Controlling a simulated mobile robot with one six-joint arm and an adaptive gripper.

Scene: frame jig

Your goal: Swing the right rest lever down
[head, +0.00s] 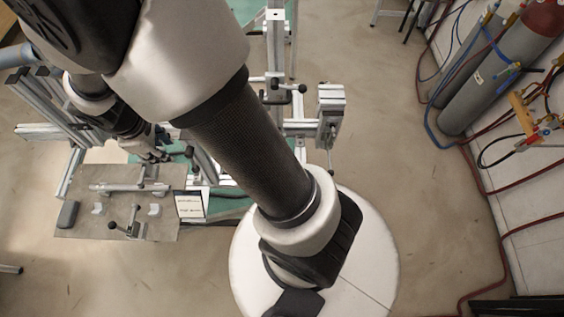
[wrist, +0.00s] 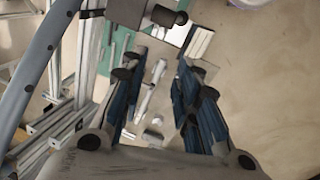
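My gripper (wrist: 161,60) is open in the wrist view, with its two blue-black fingers apart and nothing held between them. In the head view my gripper (head: 158,154) is small and partly hidden among the frame parts, above the back right of a grey plate (head: 80,222). Small levers with dark knobs show on that plate: a front lever (head: 133,222) and a back one (head: 143,160). A dark knobbed bar (wrist: 165,16) crosses the top of the wrist view, just beyond the fingertips. I cannot tell which lever is the right rest lever.
Aluminium frame posts (head: 277,45) and a clamp unit (head: 331,100) stand behind my arm. A frame post (wrist: 90,50) is close left of the fingers. A small white panel (head: 190,204) stands beside the plate. Gas cylinders (head: 478,85) and hoses are far right.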

